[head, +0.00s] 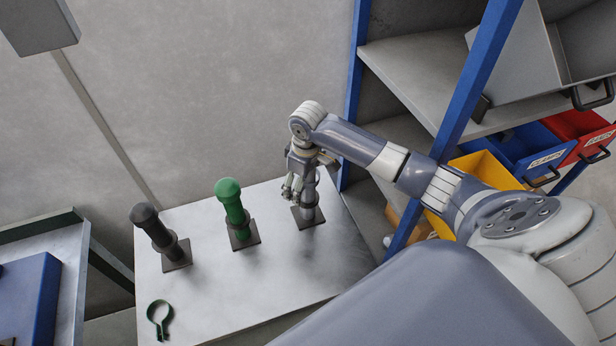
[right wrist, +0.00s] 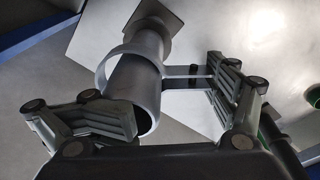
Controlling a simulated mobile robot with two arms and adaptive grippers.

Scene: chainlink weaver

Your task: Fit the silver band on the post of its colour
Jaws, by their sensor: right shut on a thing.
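The silver post (head: 309,212) stands on a dark square base at the right end of the metal table. In the head view the band is hard to make out behind the gripper. My left gripper is not in view.
A green post (head: 234,208) and a dark grey post (head: 159,235) stand left on the table (head: 205,290). A green band (head: 158,318) lies at the front left. Blue shelving (head: 470,75) with yellow (head: 485,168), blue and red bins is on the right.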

